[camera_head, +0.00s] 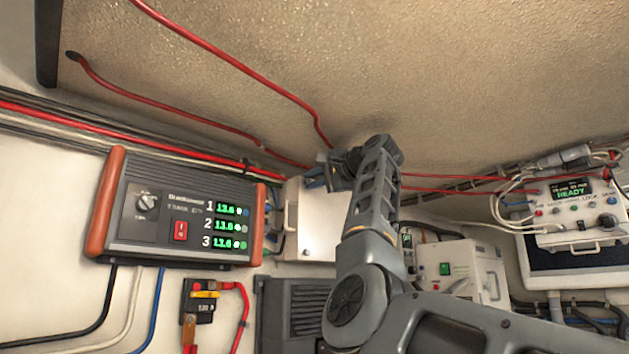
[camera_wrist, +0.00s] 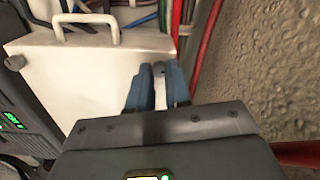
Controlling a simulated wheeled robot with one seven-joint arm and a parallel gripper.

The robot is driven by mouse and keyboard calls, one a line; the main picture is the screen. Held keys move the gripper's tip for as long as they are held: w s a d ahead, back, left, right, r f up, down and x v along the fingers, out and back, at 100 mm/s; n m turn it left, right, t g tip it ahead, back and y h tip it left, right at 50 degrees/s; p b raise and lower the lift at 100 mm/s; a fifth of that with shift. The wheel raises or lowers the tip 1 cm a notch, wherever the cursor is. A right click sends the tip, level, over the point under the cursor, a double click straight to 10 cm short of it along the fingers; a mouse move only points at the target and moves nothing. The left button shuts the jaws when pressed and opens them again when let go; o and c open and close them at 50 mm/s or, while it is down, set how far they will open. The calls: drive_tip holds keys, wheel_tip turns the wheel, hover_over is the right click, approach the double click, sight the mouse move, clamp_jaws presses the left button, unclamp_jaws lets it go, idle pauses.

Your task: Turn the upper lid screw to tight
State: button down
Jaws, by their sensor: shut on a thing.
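The white box lid (camera_wrist: 85,85) has a handle (camera_wrist: 85,22) along one side. My gripper (camera_wrist: 159,78) is at the lid's edge, its two blue fingers shut on a small grey knob, the upper lid screw (camera_wrist: 158,68). The fingers hide most of this screw, and its turn angle cannot be read. Another dark screw, the lower one (camera_wrist: 14,62), sits at the opposite end of the lid. In the head view my gripper (camera_head: 327,160) is at the top of the white lid (camera_head: 312,222), and my wrist hides the upper screw there.
Red cables (camera_head: 245,75) run across the rough wall above my arm. A charger with a green display (camera_head: 180,215) is left of the box. A dark finned unit (camera_head: 292,310) is below. Cables pass close beside my fingers, with a rough wall (camera_wrist: 270,80) to the right.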

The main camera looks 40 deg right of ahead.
idle(0.3)
drive_tip(key=c, duration=1.1)
unclamp_jaws()
drive_tip(key=shift+o, duration=0.2)
drive_tip(key=shift+s, duration=0.15)
drive_tip(key=s+b, duration=0.3)
drive_tip(key=s, duration=0.4)
drive_tip(key=shift+s+d, duration=0.2)
drive_tip(key=shift+s, duration=0.1)
